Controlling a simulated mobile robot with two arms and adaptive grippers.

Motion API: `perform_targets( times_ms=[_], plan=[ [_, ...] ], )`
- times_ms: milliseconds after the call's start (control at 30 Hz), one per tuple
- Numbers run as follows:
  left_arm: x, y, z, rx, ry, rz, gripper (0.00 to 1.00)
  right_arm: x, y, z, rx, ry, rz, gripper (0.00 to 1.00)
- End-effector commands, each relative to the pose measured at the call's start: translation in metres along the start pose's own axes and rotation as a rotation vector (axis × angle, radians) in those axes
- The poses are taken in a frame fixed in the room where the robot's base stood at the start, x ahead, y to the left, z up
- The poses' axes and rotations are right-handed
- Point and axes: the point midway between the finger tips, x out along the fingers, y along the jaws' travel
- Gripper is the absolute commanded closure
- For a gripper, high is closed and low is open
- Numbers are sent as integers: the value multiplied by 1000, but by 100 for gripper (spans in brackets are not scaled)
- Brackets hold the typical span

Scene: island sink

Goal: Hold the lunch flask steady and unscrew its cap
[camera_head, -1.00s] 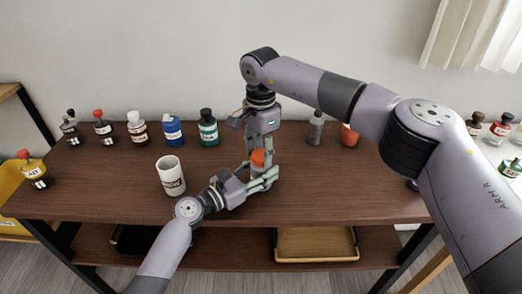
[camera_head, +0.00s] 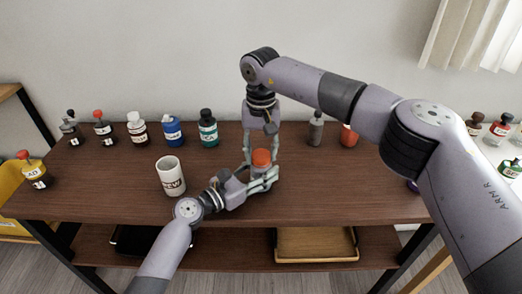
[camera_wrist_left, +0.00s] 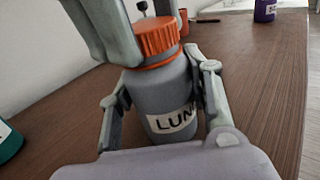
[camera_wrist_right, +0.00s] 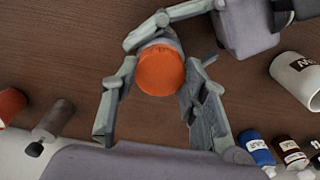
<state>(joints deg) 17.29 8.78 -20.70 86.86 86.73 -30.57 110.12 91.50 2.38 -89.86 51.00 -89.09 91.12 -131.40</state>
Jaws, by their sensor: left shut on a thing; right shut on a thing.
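The lunch flask (camera_wrist_left: 150,88) is a grey bottle with a white label reading "LUN" and a ribbed orange cap (camera_wrist_left: 158,38). It stands upright near the middle of the table; the cap also shows in the head view (camera_head: 261,157). My left gripper (camera_head: 262,181) is shut around the flask's body from the front left, low down. My right gripper (camera_head: 259,154) reaches down from above and is shut on the cap. In the right wrist view the cap (camera_wrist_right: 160,70) sits between its fingers. The cap's threads are hidden.
A white mug (camera_head: 170,176) stands left of the flask. Several labelled bottles line the back left, with a blue bottle (camera_head: 172,130) and a green bottle (camera_head: 208,128). A grey bottle (camera_head: 316,129) and a red-orange item (camera_head: 348,135) are at the back right. The table front is clear.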

Motion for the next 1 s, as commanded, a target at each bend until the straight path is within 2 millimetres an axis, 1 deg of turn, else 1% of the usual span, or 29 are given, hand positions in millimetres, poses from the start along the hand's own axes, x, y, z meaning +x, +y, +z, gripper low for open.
perform_targets(
  times_ms=[333, 1000],
  plan=[
    [0, 0, -1, 0, 1, -1, 100, -2, 0, 0, 2, 2, -1, 93],
    [0, 0, -1, -1, 1, 0, 100, -22, 0, 0, 1, 0, 0, 93]
  ],
)
